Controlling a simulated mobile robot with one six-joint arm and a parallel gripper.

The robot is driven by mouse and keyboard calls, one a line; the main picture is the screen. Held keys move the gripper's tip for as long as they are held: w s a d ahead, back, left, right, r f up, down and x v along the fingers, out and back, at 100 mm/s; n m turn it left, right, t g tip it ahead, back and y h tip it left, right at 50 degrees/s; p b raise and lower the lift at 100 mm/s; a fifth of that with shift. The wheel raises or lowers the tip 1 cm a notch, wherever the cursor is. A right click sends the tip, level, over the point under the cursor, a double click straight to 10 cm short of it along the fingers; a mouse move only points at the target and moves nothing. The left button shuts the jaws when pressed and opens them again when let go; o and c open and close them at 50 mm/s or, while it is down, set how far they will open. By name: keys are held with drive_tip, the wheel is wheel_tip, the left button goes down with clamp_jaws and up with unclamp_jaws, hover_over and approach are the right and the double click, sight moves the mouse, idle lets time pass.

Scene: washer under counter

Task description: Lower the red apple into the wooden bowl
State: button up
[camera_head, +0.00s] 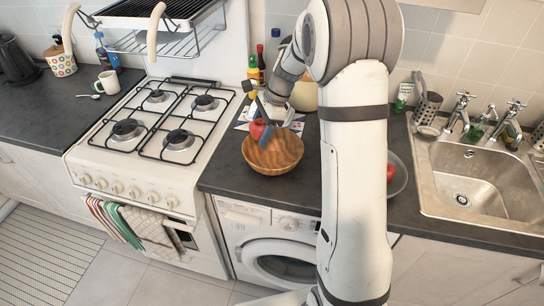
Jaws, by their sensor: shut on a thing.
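The red apple (257,128) is between the fingers of my gripper (262,126), which is shut on it. The apple is over the back left part of the wooden bowl (273,158). I cannot tell from this view whether the apple touches the bowl's rim or is a little above it. The bowl stands on the dark counter near its front edge, above the washer. My arm hides part of the counter to the right of the bowl.
A grey bowl (399,172) with a red thing (390,173) in it is partly hidden behind my arm. Bottles (258,66) stand behind my gripper. The gas stove (163,118) is to the left, the sink (470,185) to the right. A washer (277,255) is under the counter.

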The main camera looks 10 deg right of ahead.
sight(262, 156)
drive_tip(key=shift+f+b, duration=0.95)
drive_tip(key=shift+f, duration=0.85)
drive_tip(key=shift+f+b, duration=0.7)
drive_tip(key=shift+f, duration=0.5)
drive_tip(key=o, duration=1.2)
drive_tip(key=shift+c, duration=0.2)
drive_tip(key=v, duration=0.7)
drive_tip(key=shift+d+r+b, duration=0.1)
drive_tip(key=shift+r+b, duration=0.15)
drive_tip(key=shift+b, duration=0.1)
drive_tip(key=shift+s+r, duration=0.25)
drive_tip(key=shift+r, duration=0.15)
drive_tip(key=s+r+n+t+h, duration=0.1)
drive_tip(key=s+r+n+h, duration=0.1)
drive_tip(key=s+n, duration=0.6)
drive_tip(key=s+r+n+t+h, duration=0.2)
drive_tip(key=s+n, duration=0.6)
drive_tip(key=s, duration=1.2)
drive_tip(key=shift+d+n+h, duration=0.3)
